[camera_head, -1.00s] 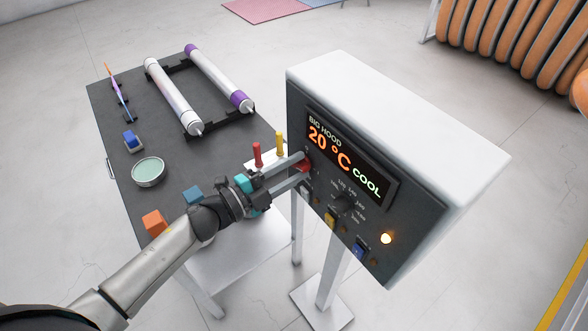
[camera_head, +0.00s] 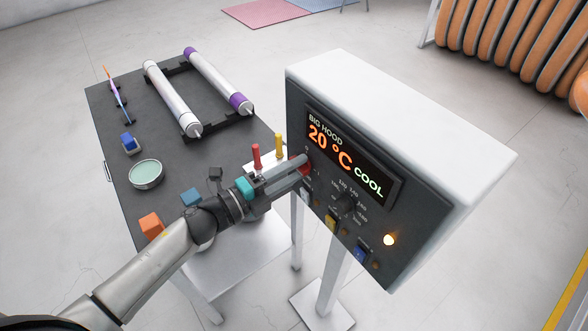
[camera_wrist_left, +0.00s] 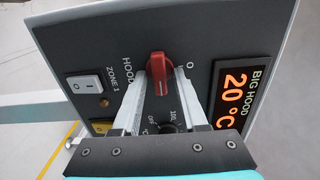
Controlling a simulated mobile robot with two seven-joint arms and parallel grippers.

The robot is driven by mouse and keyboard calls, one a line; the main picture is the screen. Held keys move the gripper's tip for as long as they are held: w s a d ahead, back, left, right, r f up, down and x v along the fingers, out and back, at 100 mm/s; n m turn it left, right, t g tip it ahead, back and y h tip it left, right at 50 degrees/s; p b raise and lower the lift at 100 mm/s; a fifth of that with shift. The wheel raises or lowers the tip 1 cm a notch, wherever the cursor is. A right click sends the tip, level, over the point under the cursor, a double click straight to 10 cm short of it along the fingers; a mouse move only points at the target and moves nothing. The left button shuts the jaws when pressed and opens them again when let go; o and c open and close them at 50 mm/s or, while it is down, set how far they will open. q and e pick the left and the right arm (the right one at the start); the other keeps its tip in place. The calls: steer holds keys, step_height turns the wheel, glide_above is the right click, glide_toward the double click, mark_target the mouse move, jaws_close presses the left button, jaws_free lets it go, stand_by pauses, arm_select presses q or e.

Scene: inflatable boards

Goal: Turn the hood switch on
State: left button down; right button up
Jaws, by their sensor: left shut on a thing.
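The hood switch is a red rotary knob (camera_head: 305,168) on the front of the grey control box (camera_head: 420,235), under the lit display. In the left wrist view the red knob (camera_wrist_left: 157,70) sits between my fingertips, beside the "HOOD" label and an "O" mark. My left gripper (camera_head: 301,164) is shut on the knob, and its fingers partly hide it in the head view. The display (camera_head: 345,158) reads "BIG HOOD 20 °C COOL". My right gripper is not in view.
Below the red knob are a black dial (camera_head: 347,204), a white rocker switch (camera_wrist_left: 83,86), a yellow switch (camera_head: 331,222), a blue switch (camera_head: 361,252) and a lit lamp (camera_head: 389,239). A dark table (camera_head: 165,215) with rollers and small items stands left of the box.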

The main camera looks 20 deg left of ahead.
arm_select(q)
steer(key=c, duration=0.8)
jaws_free()
steer(key=b+v, duration=0.2)
steer(key=v, duration=1.3)
steer(key=shift+a, duration=0.1)
